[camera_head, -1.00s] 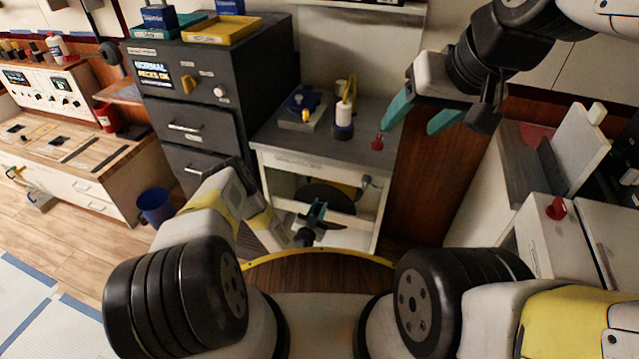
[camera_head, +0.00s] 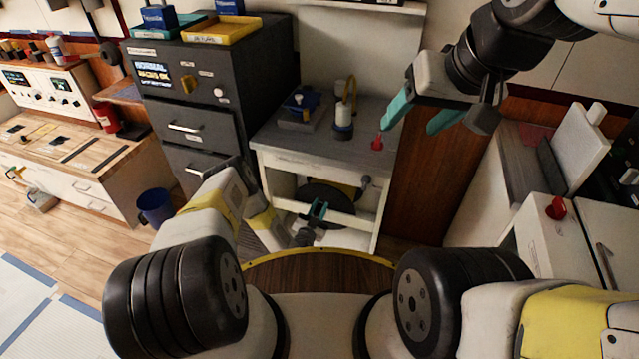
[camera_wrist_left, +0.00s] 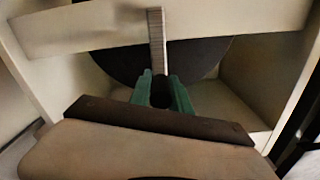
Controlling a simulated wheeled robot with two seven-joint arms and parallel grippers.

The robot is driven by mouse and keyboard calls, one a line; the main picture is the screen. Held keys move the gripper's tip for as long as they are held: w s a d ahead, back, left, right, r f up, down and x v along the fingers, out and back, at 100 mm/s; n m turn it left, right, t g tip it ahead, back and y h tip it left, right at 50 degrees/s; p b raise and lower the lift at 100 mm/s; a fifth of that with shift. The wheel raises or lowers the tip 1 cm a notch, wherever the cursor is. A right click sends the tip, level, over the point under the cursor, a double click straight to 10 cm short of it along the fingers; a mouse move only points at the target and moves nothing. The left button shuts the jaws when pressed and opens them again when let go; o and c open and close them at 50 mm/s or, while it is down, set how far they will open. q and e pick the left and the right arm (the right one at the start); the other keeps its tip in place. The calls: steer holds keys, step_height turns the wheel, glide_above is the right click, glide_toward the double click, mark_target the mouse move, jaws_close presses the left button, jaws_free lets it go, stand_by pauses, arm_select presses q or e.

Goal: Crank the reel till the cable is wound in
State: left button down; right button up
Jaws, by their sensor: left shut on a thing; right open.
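The reel is a dark disc (camera_head: 328,194) inside the open front of the white cabinet, below its worktop. It also shows in the left wrist view (camera_wrist_left: 108,62), partly behind a pale crossbar. My left gripper (camera_head: 318,209) is in front of the reel. In the left wrist view its green fingers (camera_wrist_left: 161,92) are shut on a dark, round crank handle (camera_wrist_left: 161,97), mostly hidden between them. A narrow ribbed grey strip (camera_wrist_left: 157,40) rises behind the fingers. My right gripper (camera_head: 415,117) is open and empty above the worktop's right side. I cannot make out the cable clearly.
The worktop (camera_head: 365,125) carries a blue-topped device (camera_head: 302,103), a white cylinder with a yellow hose (camera_head: 343,118) and a red knob (camera_head: 377,143). A dark drawer cabinet (camera_head: 215,85) stands left of it. A blue bin (camera_head: 154,206) is on the floor.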

arm_select(q)
steer(key=shift+s+d+f+m, duration=0.25)
steer(key=shift+d+m, duration=0.4)
steer(key=shift+m, duration=0.5)
steer(key=shift+s+d+f+m, duration=0.25)
steer(key=shift+d+m, duration=0.45)
steer(key=shift+m, duration=0.4)
steer(key=shift+s+d+f+m, duration=0.15)
steer(key=shift+d+f+m, duration=0.15)
steer(key=shift+d+m, duration=0.6)
steer(key=shift+a+m, duration=0.25)
steer(key=c, duration=1.3)
jaws_free()
steer(key=shift+o, duration=0.2)
steer(key=shift+d, duration=0.1)
steer(key=v, duration=0.8)
